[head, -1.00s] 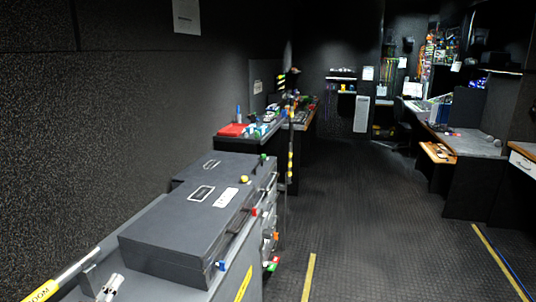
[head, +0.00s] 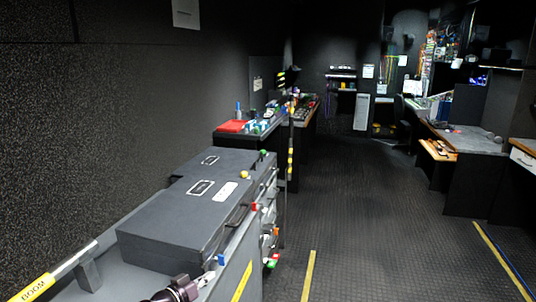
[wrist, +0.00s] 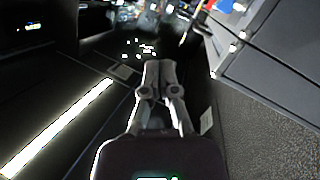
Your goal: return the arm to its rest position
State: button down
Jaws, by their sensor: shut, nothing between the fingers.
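My gripper (wrist: 158,68) shows in the middle of the wrist view. Its two grey fingers are together at the tips, with nothing between them. It points over dark floor, clear of any surface that I can make out. In the head view, only a dark rounded piece, which looks like part of my arm, shows at the bottom edge in front of the grey case.
A large grey case (head: 185,220) lies on the left-hand unit, near a bar labelled BOOM (head: 55,275). A red item (head: 232,126) lies behind. Desks (head: 462,140) stand at right. The floor aisle (head: 350,215) between is clear.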

jog(key=s+d+f+n+g+y+b, duration=0.1)
jog(key=d+f+g+y+b, duration=0.2)
jog(key=d+f, duration=0.65)
jog(key=s+d+f+g+y+b, duration=0.1)
jog(key=d+f+g+y+b, duration=0.15)
jog(key=d+f+g, duration=0.7)
jog(key=s+d+f+n+g+y+b, duration=0.15)
jog(key=d+f+y, duration=0.25)
jog(key=d, duration=1)
notch_tip(320, 180, up, 24)
jog(key=p, duration=2.4)
jog(key=shift+r+m+t, duration=0.15)
jog(key=shift+m+t, duration=0.2)
jog(key=shift+t, duration=0.05)
jog(key=shift+d+h, duration=0.1)
jog(key=shift+h, duration=0.15)
